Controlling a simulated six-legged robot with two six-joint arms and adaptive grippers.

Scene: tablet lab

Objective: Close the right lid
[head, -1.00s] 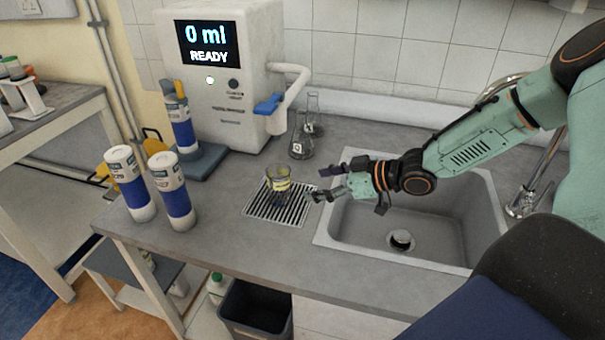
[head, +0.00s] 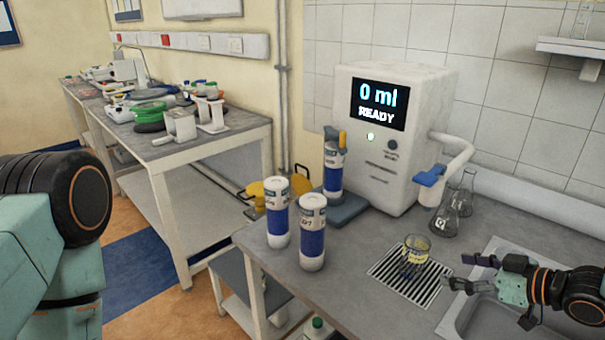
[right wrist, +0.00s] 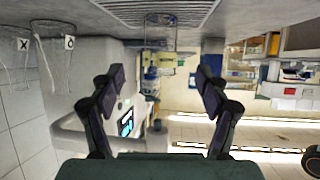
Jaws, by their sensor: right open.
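I cannot make out a lid for certain in either view. The far side bench (head: 205,150) holds lab devices, among them a low round green-topped item (head: 148,112) and a grey box (head: 180,126), too small to tell whether either has a lid. My right gripper (head: 458,270) is open and empty over the near left edge of the sink, just right of a small glass beaker (head: 414,250) and apart from it. In the right wrist view its two dark fingers (right wrist: 164,76) are spread with nothing between them. My left arm shows at the left edge, its gripper out of frame.
The beaker stands on a drain grille (head: 402,277). A white dispenser (head: 408,150) reading 0 ml and glass flasks (head: 446,217) stand behind. Two white-and-blue bottles (head: 312,235) stand at the counter's left edge. Open floor (head: 150,265) lies left of the counter.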

